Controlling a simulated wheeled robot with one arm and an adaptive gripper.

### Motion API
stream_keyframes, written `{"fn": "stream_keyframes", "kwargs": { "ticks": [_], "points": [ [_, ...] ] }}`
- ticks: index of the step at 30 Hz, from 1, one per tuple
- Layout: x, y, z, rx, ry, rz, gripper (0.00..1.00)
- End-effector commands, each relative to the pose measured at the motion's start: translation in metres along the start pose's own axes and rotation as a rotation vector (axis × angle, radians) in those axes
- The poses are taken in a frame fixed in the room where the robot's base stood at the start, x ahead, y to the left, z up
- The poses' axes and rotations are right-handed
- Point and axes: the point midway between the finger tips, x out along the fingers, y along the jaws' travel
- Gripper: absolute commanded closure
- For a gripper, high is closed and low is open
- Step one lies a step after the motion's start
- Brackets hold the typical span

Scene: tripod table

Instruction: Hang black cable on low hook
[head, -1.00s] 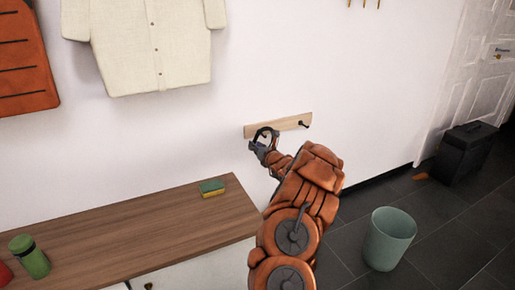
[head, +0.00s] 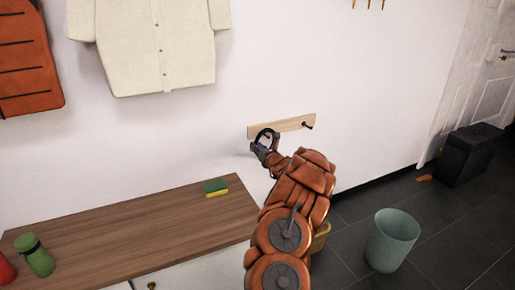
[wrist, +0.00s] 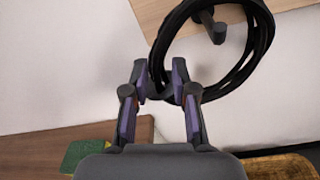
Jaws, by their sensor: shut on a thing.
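The black cable is a coiled loop (wrist: 262,35) in the wrist view. It also shows as a small dark ring (head: 266,133) at the wall board in the head view. My gripper (wrist: 161,88) is shut on the loop's lower left part. In the head view my gripper (head: 262,149) is just below the left end of the wooden hook board (head: 290,125). A dark hook (wrist: 214,28) shows inside the loop's outline in the wrist view; I cannot tell whether the loop is around it. Another hook (head: 307,126) at the board's right end is bare.
A wooden-topped cabinet (head: 130,225) stands below left, with a green and yellow sponge (head: 215,187) and a green bottle (head: 36,256). A shirt (head: 150,45) hangs upper left. A pale green bin (head: 391,240) and a black box (head: 468,155) stand on the floor right.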

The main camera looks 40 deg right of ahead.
Motion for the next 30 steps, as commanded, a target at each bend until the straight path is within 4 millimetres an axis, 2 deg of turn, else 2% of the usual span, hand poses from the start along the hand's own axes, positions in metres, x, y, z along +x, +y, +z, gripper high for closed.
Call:
{"fn": "stream_keyframes", "kwargs": {
  "ticks": [9,10,18,30],
  "points": [
    [-0.0001,-0.0001,0.0004,0.000,-0.001,0.000,1.00],
    [-0.0001,-0.0001,0.0004,0.000,-0.001,0.000,0.71],
    [-0.0002,-0.0002,0.0003,0.000,0.000,0.000,0.44],
    [-0.0047,-0.0008,0.0003,0.001,0.000,-0.001,0.44]
  ]
}}
